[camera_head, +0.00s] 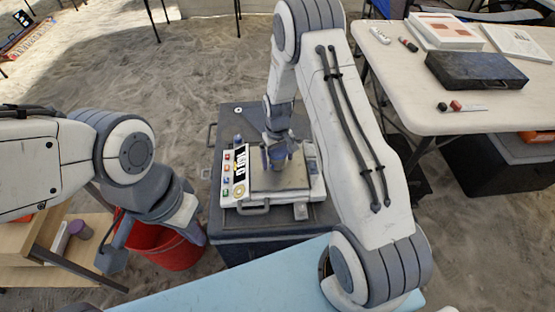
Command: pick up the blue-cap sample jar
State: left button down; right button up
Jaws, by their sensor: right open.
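The blue-cap sample jar (278,163) appears to stand on the flat plate of a white device (312,178). It is small and partly hidden by my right gripper. My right gripper (278,154) points down over the plate. It is open, with its fingers around or just beside the jar's top; I cannot tell whether they touch it. My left gripper (153,241) is at the lower left, above the red bucket, away from the jar. Its fingers appear spread, with nothing seen between them.
The device sits on a dark case (240,248). A red bucket (172,250) and a wooden shelf (60,275) with a purple-capped jar (80,229) are at left. A pale table (415,115) with a dark box (475,70) is at upper right. A light-blue surface (240,290) lies in front.

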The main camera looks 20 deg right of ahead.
jog(key=c, duration=1.4)
